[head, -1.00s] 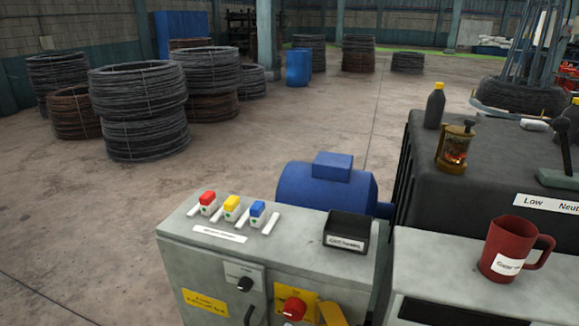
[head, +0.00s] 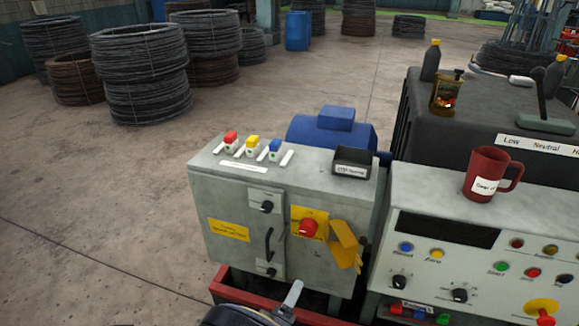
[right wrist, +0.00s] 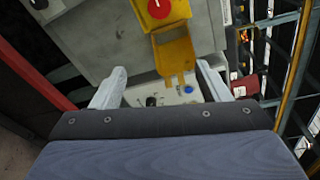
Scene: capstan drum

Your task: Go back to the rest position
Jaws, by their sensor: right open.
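My right gripper (head: 293,293) shows at the bottom edge of the head view, in front of the grey control cabinet (head: 230,262). Only a pale finger and part of the dark body show there. In the right wrist view the two fingers of the right gripper (right wrist: 161,70) stand apart with nothing between them. Beyond them are the cabinet's red rotary knob (right wrist: 158,8) and hanging yellow flap (right wrist: 174,54). The knob (head: 308,228) and flap (head: 344,245) also show in the head view, apart from the gripper. My left gripper is out of view.
A red base rail (head: 235,296) runs below the cabinet. A button console (head: 440,215) stands at the right, with a red mug (head: 487,174) on top. A small black tray (head: 352,162) sits on the cabinet. Wire coils (head: 140,75) stand behind.

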